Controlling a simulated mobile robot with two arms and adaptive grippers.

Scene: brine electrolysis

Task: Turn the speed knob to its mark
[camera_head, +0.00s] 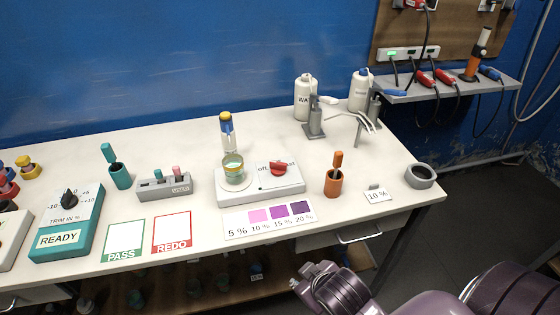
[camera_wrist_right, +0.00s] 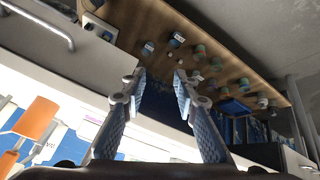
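The speed knob (camera_head: 278,168) is a red knob on the right half of a white stirrer (camera_head: 262,196), beside the word "off"; other dial lettering is too small to read. On the stirrer's left side stands a glass vessel (camera_head: 233,168) with a greenish band. My right arm comes in at the bottom right of the head view, in front of the table and well apart from the knob. In the right wrist view my right gripper (camera_wrist_right: 158,82) is open, with nothing between its fingers. The knob cannot be made out there. My left gripper is not in view.
A colour chart (camera_head: 268,219) lies in front of the stirrer. An orange holder (camera_head: 333,184) stands to its right and a grey rack (camera_head: 166,188) to its left. A teal trim box (camera_head: 66,223) with a black knob is further left. A drawer handle (camera_head: 360,238) juts from the table front.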

